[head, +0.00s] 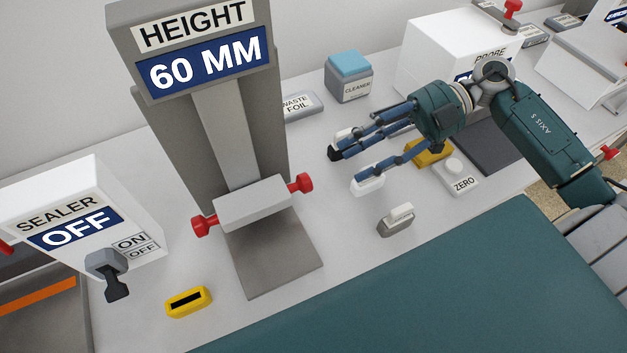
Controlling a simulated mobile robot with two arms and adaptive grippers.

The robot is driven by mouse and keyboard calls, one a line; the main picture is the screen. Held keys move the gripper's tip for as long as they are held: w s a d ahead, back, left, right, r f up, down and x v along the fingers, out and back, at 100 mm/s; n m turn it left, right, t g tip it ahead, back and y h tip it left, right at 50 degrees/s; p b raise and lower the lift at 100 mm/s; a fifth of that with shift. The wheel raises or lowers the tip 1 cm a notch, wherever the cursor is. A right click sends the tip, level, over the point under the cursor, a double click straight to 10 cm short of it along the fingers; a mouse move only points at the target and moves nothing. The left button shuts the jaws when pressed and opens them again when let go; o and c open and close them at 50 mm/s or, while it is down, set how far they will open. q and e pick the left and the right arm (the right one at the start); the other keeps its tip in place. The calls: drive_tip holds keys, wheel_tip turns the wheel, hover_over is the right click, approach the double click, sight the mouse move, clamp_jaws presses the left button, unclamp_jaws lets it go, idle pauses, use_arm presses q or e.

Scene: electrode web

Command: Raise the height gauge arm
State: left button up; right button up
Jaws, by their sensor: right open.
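The height gauge (203,150) stands at centre left, a grey column with a display reading HEIGHT 60 MM. Its light grey arm (252,205) sits low on the column, a little above the grey base plate (270,264). A red knob (300,183) is on the arm's right end and another red knob (205,225) on its left end. My right gripper (345,168) is open, to the right of the gauge and apart from it, with its fingers pointing left. My left gripper is not in view.
A sealer box (80,215) reading OFF stands at left with a dark switch. A yellow block (188,301) lies in front. A grey-white block (397,220), a ZERO button (457,175), a cleaner box (348,77) and a white probe box (440,55) stand right. The green mat (430,290) is clear.

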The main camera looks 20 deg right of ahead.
sight(310, 180)
drive_tip(key=p+x, duration=0.1)
drive_tip(key=x, duration=0.7)
drive_tip(key=shift+a+r+p, duration=0.1)
drive_tip(key=shift+a+p, duration=0.2)
drive_tip(key=shift+a, duration=0.05)
drive_tip(key=shift+a+f, duration=0.25)
drive_tip(key=shift+a, duration=0.15)
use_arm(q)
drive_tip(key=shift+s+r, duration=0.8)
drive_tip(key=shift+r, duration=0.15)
use_arm(e)
clamp_jaws()
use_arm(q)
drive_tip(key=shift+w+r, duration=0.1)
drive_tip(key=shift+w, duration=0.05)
